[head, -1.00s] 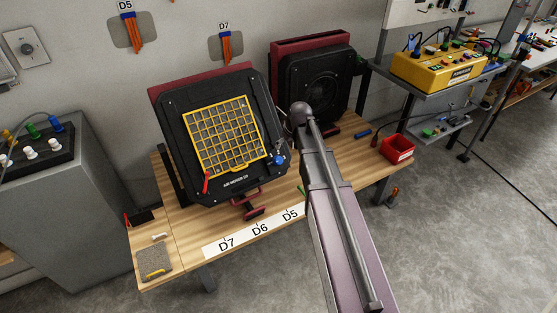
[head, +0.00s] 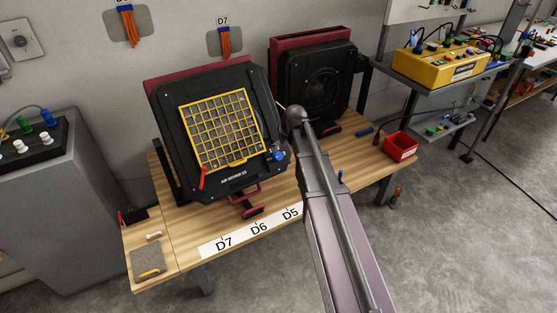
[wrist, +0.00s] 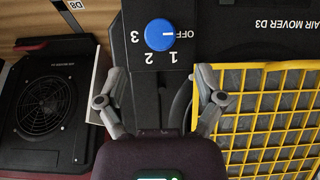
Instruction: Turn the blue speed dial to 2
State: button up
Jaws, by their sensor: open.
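The blue speed dial (head: 277,156) sits at the lower right of the black air mover (head: 170,120) with the yellow grille, on the wooden bench. In the wrist view the dial (wrist: 159,36) is large, its white mark pointing right toward OFF. The labels 1, 2 and 3 run around its lower and left sides. My gripper (wrist: 160,78) is open and empty, with its fingers spread to either side below the dial in the picture. No contact with the dial shows. My arm shows in the head view, but I cannot make out the fingers there.
The yellow grille (wrist: 270,110) is close to the right finger in the wrist view. A second air mover (head: 318,85) stands behind my arm. A red bin (head: 400,147) is at the bench's right, and a grey pad (head: 147,263) at its front left.

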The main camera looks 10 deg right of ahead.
aim_at(279, 155)
jog(key=shift+b+x, duration=3.05)
jog(key=shift+x, duration=0.6)
jog(key=c, duration=1.1)
